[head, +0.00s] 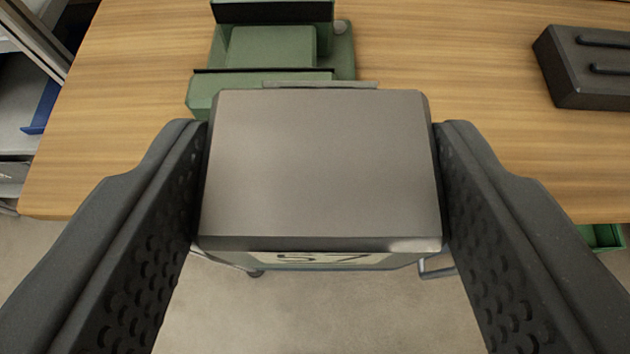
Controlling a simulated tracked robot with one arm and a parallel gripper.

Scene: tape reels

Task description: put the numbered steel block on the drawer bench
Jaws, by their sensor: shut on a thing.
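The numbered steel block (322,165) is a grey metal box with a pale label on its near side. The label's number is seen at a steep angle and reads like 57. My gripper (320,170) is shut on the block, with one dark, perforated finger against its left side and one against its right. A wooden bench top (460,60) lies beyond and below the block. The block hides part of the bench's near edge, so I cannot tell its exact height above the wood.
A green device (270,50) stands on the bench just beyond the block, partly hidden by it. A dark box with black handles (575,85) stands at the right. A green bin (603,237) shows below the right edge. Bare wood lies between the device and the dark box.

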